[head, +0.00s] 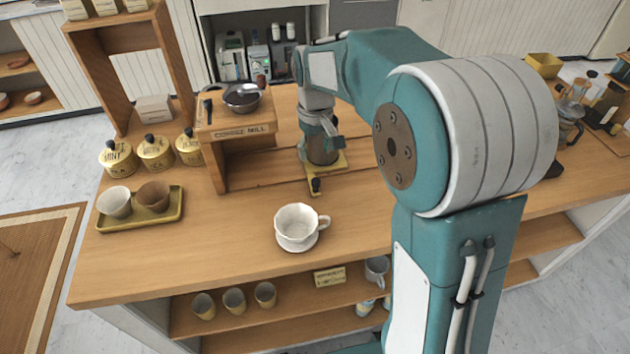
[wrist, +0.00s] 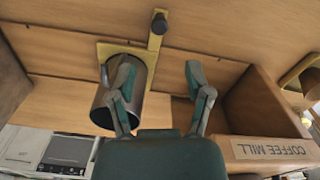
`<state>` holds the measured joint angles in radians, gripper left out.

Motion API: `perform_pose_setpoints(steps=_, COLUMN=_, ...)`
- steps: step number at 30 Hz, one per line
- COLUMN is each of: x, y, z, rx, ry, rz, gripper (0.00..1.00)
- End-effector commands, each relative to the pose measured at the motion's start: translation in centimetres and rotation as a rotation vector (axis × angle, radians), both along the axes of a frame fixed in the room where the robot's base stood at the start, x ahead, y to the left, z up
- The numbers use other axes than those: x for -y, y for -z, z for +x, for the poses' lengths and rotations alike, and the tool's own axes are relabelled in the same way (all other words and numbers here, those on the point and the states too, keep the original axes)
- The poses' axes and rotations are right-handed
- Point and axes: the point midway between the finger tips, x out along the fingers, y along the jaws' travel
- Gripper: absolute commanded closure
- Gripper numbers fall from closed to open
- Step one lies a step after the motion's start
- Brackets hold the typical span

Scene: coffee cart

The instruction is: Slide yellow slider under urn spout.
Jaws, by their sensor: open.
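The yellow slider (head: 340,166) lies on the wooden counter right of the coffee mill, its dark knob (head: 316,185) toward the front. A metal cylindrical container (head: 321,151) stands on its plate. In the wrist view, which is upside down, the slider (wrist: 155,43) shows with its knob (wrist: 159,22) and the container (wrist: 103,112). My gripper (wrist: 161,66) is open above the slider. One finger overlaps the container in the picture; the other is over bare wood. I cannot tell whether a finger touches it. In the head view my gripper (head: 328,128) partly covers the container. I cannot make out an urn spout.
The wooden coffee mill (head: 233,138) stands close left of the slider. A white cup (head: 298,225) stands in front on the counter. A yellow tray (head: 137,228) with two cups is at left, and yellow tins (head: 155,153) stand behind it. My arm hides much of the right side.

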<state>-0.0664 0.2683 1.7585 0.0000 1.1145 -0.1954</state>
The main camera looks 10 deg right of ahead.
Motion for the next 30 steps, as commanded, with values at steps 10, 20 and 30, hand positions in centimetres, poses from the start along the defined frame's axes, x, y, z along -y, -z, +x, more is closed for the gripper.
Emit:
perform_pose_setpoints(steps=10, x=0.0, y=4.9, z=0.0, rx=-0.005, ry=0.0, rz=0.0, gripper=0.35)
perform_pose_setpoints(steps=20, x=0.0, y=10.0, z=0.0, rx=-0.002, ry=0.001, rz=-0.001, gripper=0.35)
perform_pose_setpoints(steps=30, x=0.0, y=10.8, z=0.0, rx=0.0, ry=0.001, rz=0.0, gripper=0.35)
